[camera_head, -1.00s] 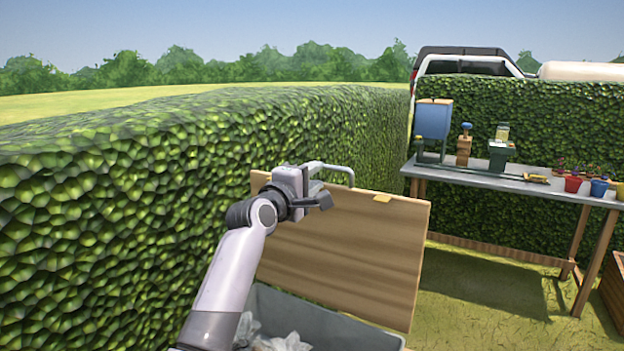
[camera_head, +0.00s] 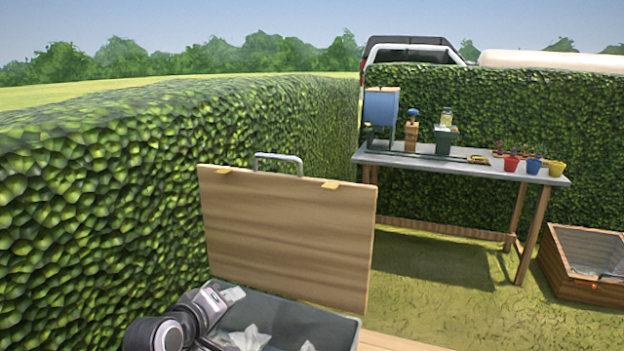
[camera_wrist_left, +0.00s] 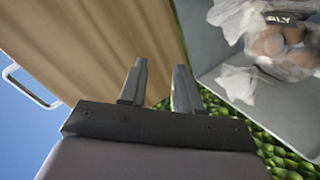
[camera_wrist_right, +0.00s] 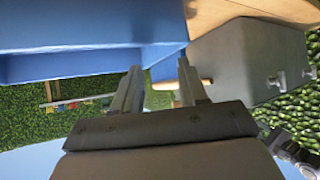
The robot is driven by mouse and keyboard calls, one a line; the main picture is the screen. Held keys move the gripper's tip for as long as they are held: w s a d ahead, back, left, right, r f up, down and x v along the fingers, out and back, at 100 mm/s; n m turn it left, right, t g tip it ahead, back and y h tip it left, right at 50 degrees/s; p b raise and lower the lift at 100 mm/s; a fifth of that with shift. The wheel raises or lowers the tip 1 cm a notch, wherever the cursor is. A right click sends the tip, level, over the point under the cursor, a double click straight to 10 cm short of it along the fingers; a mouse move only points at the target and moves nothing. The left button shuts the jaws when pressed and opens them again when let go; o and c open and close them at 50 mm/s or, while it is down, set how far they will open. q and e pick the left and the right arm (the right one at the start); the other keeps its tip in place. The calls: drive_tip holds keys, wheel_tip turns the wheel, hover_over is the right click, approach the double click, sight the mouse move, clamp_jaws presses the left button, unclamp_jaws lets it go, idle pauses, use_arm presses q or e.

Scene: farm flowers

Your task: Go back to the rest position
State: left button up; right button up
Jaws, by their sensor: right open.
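My left gripper (camera_head: 232,296) is low in the head view, just left of the open box and below its raised lid. In the left wrist view its two fingers (camera_wrist_left: 160,75) stand apart with nothing between them. My right gripper is outside the head view. The right wrist view shows its fingers (camera_wrist_right: 160,75) apart and empty, near a large blue object (camera_wrist_right: 95,60) and a grey box (camera_wrist_right: 245,60).
The wooden lid (camera_head: 285,235) with a metal handle (camera_head: 278,157) stands up behind the grey box (camera_head: 335,325), which holds plastic bags (camera_head: 250,338). A hedge (camera_head: 150,190) runs along the left. A worktable (camera_head: 420,162) and a wooden planter (camera_head: 585,285) stand right, with grass between.

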use_arm(q)
drive_tip(key=s+a+f+m+g+y, duration=0.1)
drive_tip(key=s+a+f+m+g, duration=0.15)
drive_tip(key=s+f, duration=0.5)
drive_tip(key=s+a+f+m+g+y, duration=0.1)
drive_tip(key=s+a+f+m+g, duration=0.2)
drive_tip(key=s, duration=0.8)
drive_tip(key=s+a+f+m+g+y, duration=0.15)
drive_tip(key=s+m+g, duration=0.3)
drive_tip(key=s, duration=1.45)
drive_tip(key=w+d+f+t+h, duration=0.1)
drive_tip(key=w+d+f+t, duration=0.2)
drive_tip(key=w+f+t, duration=0.4)
drive_tip(key=shift+w+f+t+h, duration=0.15)
drive_tip(key=shift+f+t+h, duration=0.35)
drive_tip(key=shift+f, duration=1)
